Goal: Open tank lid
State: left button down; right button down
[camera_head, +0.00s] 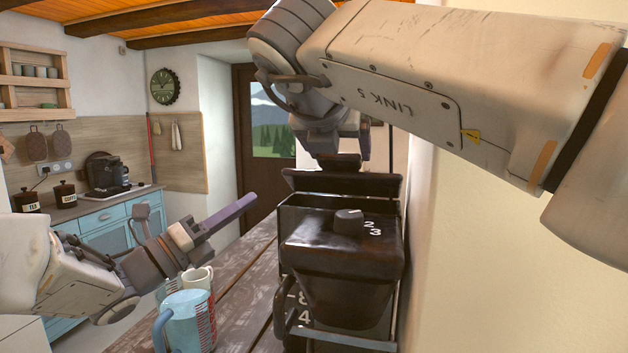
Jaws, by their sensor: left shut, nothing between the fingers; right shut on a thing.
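The dark coffee machine (340,262) stands on the wooden counter, with a round knob and white numbers on its front. Its tank lid (343,184) is a dark slab at the back of the machine, above the tank (300,201). The lid looks tilted, with its near edge above the tank rim; how far it is raised is hard to tell. My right gripper (340,153) comes down from above and is shut on the lid's handle; the wrist partly hides the fingers. My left gripper (232,213) is shut and empty, left of the machine and apart from it.
A cream wall (480,270) rises close on the machine's right. A blue cabinet with a smaller coffee maker (107,175) stands further back.

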pick_arm(q)
jog(key=s+d+r+m+g+h, duration=0.2)
jog(key=s+d+m+g+h, duration=0.1)
jog(key=s+m+g+h, duration=0.3)
jog(key=g+h, duration=0.1)
jog(key=g, duration=0.1)
send_near(340, 163)
jog(key=shift+n, duration=0.3)
jog(key=x, duration=0.5)
jog(key=shift+d+r, duration=0.15)
jog(key=shift+d, duration=0.25)
jog(key=shift+w, duration=0.1)
jog(key=shift+r, duration=0.15)
